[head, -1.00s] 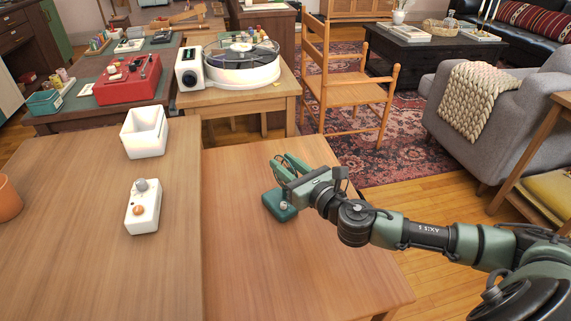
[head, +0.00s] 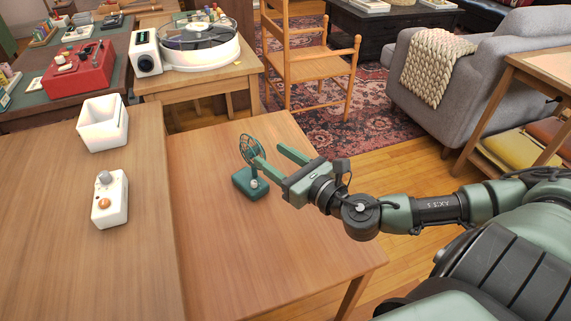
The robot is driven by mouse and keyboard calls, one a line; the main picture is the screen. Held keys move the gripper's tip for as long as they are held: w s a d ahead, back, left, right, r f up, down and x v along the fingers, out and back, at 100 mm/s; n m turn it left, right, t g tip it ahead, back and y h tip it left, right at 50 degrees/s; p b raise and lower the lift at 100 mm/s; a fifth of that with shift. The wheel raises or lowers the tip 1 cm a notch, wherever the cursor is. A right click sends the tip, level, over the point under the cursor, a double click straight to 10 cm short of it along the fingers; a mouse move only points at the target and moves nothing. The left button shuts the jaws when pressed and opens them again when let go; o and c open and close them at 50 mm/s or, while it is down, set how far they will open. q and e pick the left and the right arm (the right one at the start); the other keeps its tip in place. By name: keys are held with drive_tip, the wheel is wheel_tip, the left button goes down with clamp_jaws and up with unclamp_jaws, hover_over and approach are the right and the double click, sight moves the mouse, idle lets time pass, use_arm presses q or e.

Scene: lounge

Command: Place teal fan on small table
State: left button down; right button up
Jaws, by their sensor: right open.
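The teal fan (head: 250,182) stands upright on the small wooden table (head: 245,265), towards its far half. Its square base rests on the tabletop and its round caged head shows above. My right gripper (head: 267,155) is open, just to the right of the fan. One green finger overlaps the fan's head in the picture, and the other is apart from it to the right. I cannot tell whether the near finger touches the fan. My left gripper is out of view.
A larger wooden table (head: 60,255) adjoins on the left, with a white square bin (head: 103,124) and a white box with knobs (head: 110,200). A record player (head: 200,45) sits on a table behind. A wooden chair (head: 310,68) and grey sofa (head: 440,95) stand beyond.

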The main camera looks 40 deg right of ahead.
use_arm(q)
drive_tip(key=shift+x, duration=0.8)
use_arm(e)
drive_tip(key=s, duration=0.3)
drive_tip(key=shift+s+d+r, duration=0.15)
drive_tip(key=shift+s+d, duration=0.05)
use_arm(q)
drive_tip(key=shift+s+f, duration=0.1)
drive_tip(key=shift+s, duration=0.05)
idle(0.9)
